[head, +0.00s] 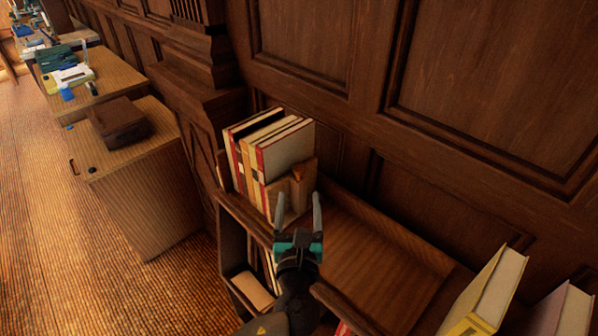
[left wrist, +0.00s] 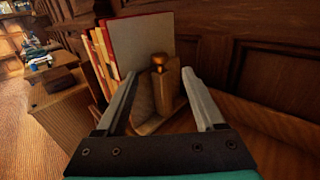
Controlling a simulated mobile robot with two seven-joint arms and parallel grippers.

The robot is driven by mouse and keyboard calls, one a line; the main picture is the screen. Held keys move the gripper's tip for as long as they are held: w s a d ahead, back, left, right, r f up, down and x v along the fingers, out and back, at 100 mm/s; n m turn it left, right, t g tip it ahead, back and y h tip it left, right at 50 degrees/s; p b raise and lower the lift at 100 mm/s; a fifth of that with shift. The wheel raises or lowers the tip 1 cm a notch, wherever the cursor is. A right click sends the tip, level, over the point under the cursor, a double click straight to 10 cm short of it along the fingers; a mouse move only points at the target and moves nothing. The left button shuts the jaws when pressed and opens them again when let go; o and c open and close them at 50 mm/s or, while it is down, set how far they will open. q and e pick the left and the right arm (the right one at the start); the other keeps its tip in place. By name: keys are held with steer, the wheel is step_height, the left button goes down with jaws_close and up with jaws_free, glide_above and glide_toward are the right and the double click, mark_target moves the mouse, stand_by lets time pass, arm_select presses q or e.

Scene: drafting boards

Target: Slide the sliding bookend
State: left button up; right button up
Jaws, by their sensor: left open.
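The wooden sliding bookend (head: 303,184) stands on the shelf against the right end of a row of books (head: 270,148). In the left wrist view the bookend (left wrist: 163,88) shows an upright part with a rounded knob on top, in front of a grey book cover (left wrist: 143,45). My left gripper (head: 298,204) is open and empty, in front of the bookend. In the left wrist view its two fingers appear on either side of the bookend's upright part; I cannot tell whether they touch it. My right gripper is not in view.
The shelf (head: 365,262) is bare to the right of the bookend, up to more books (head: 485,290) at the lower right. A panelled wall (head: 310,45) stands behind. Desks (head: 135,140) with a dark box (head: 120,121) stand at the left.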

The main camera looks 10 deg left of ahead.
mark_target(299, 173)
arm_select(q)
steer(key=w, duration=0.2)
steer(key=w+a, duration=0.1)
steer(key=w, duration=0.5)
steer(key=shift+w+a, duration=0.2)
steer(key=shift+a, duration=0.15)
jaws_close()
stand_by(1.0)
